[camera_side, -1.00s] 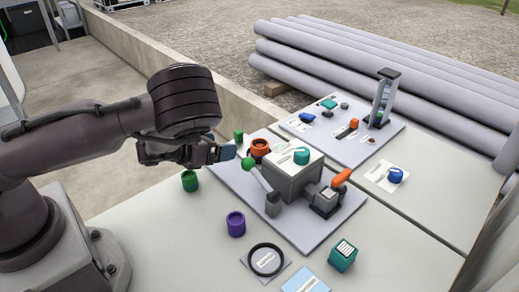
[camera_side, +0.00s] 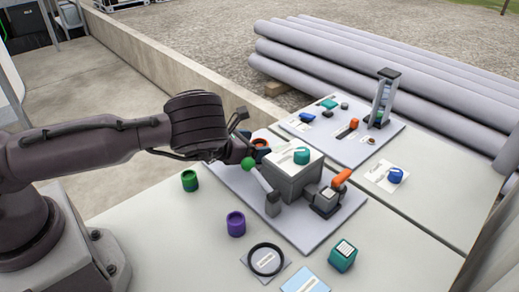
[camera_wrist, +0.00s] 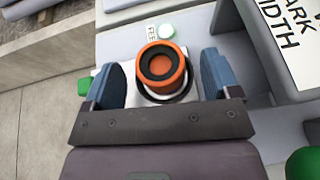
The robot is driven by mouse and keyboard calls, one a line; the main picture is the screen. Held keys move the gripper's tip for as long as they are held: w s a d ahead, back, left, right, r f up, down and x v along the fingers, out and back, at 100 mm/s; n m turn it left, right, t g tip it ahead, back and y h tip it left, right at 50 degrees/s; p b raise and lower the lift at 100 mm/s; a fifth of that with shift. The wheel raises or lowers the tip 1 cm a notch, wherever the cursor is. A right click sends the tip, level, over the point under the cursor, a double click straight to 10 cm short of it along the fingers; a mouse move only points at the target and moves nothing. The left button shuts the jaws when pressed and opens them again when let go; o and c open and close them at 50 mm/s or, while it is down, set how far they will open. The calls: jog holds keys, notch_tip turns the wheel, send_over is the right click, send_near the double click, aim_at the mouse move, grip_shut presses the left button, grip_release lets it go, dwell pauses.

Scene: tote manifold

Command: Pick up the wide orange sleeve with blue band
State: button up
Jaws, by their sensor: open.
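The orange sleeve (camera_wrist: 176,84) stands upright in the wrist view, with a dark ring around its top opening and a black ring at its base. No blue band can be made out on it. In the side view only part of the orange sleeve (camera_side: 262,142) shows beside my gripper (camera_side: 250,146). In the wrist view my gripper (camera_wrist: 160,76) is open, with one blue finger on each side of the sleeve and a gap on both sides. I cannot tell how far down the fingers reach.
A grey block (camera_side: 287,180) and a green-knobbed lever (camera_side: 249,164) stand close to my gripper. A green cup (camera_side: 190,181) and a purple cup (camera_side: 236,223) stand on the near table. A small green part (camera_wrist: 84,86) lies left of the left finger.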

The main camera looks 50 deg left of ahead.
jog(key=shift+x, duration=1.15)
jog(key=c, duration=1.1)
jog(key=shift+r, duration=0.15)
